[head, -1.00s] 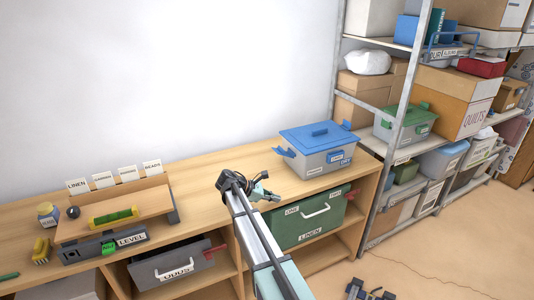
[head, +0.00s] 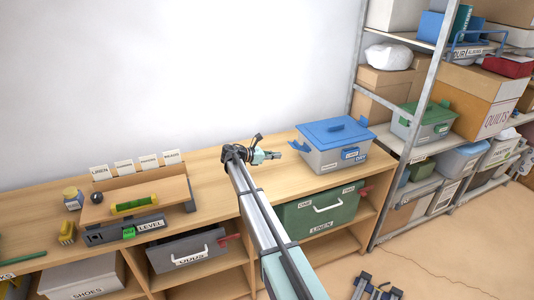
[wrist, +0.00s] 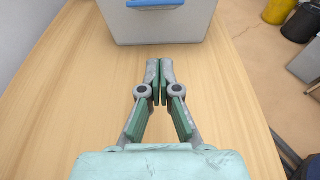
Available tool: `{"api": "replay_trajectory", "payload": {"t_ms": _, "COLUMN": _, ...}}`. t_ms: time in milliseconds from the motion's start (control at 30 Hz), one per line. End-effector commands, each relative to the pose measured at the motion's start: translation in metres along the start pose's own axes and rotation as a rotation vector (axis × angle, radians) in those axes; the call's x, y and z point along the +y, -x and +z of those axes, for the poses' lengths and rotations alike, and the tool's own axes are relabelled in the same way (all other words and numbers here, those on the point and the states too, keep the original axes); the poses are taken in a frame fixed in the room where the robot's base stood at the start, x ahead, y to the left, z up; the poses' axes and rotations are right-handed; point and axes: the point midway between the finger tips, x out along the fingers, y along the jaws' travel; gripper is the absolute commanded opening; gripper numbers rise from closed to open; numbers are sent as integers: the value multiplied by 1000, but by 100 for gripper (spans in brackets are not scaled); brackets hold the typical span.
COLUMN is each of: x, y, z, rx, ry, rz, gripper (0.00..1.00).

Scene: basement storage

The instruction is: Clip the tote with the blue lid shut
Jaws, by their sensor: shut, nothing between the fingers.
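The grey tote (head: 322,161) stands upright on the wooden worktop with its blue lid (head: 336,131) on top. A blue clip (head: 298,147) sticks out from its left end. A second blue part (head: 354,154) is on its front wall, beside a small label. My gripper (head: 276,155) is just left of the tote, apart from it. In the wrist view my gripper (wrist: 160,70) is shut and empty, pointing at the tote's grey wall (wrist: 165,27). A blue strip (wrist: 155,3) shows at the top edge there; most of the tote is cut off.
The worktop (head: 225,180) is clear around my gripper. To the left stand a wooden stand (head: 140,195) with a level and several label cards. A green LINEN bin (head: 318,212) sits below the tote. A metal shelf post (head: 405,150) rises right of it.

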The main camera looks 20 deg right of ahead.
Motion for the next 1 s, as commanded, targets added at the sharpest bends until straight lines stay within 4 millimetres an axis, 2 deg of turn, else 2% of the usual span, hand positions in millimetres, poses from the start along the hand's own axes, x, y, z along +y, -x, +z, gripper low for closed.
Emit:
{"api": "replay_trajectory", "payload": {"t_ms": 33, "x": 0, "y": -11, "z": 3, "rx": 0, "ry": 1, "rz": -3, "gripper": 0}}
{"api": "replay_trajectory", "payload": {"t_ms": 133, "x": 0, "y": -29, "z": 2, "rx": 0, "ry": 1, "rz": -2, "gripper": 0}}
{"api": "replay_trajectory", "payload": {"t_ms": 200, "x": 0, "y": -29, "z": 16, "rx": 0, "ry": -1, "rz": -1, "gripper": 0}}
{"api": "replay_trajectory", "payload": {"t_ms": 400, "x": 0, "y": -34, "z": 35, "rx": 0, "ry": -1, "rz": 1, "gripper": 0}}
{"api": "replay_trajectory", "payload": {"t_ms": 1000, "x": 0, "y": -36, "z": 40, "rx": 0, "ry": 0, "rz": 0, "gripper": 0}}
